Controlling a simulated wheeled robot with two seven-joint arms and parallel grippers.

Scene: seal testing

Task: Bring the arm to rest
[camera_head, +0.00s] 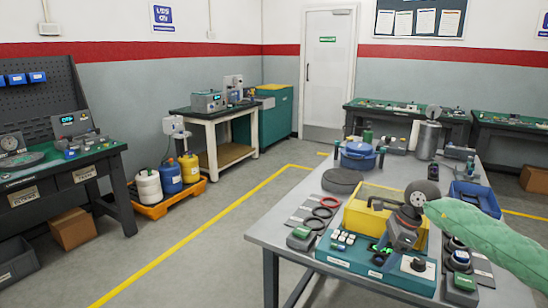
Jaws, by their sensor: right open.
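My right arm comes in from the right in a pale green sleeve (490,238). My right gripper (394,212) is dark and small at the sleeve's end, above the front of the workbench. It is open, and nothing shows held in it. It overlaps a yellow tray (357,222) and a grey device (401,236) on a teal base in the picture; I cannot tell if it touches them. The sleeve hides part of the bench's right side. My left gripper is not in view.
The floor left of the bench is clear.

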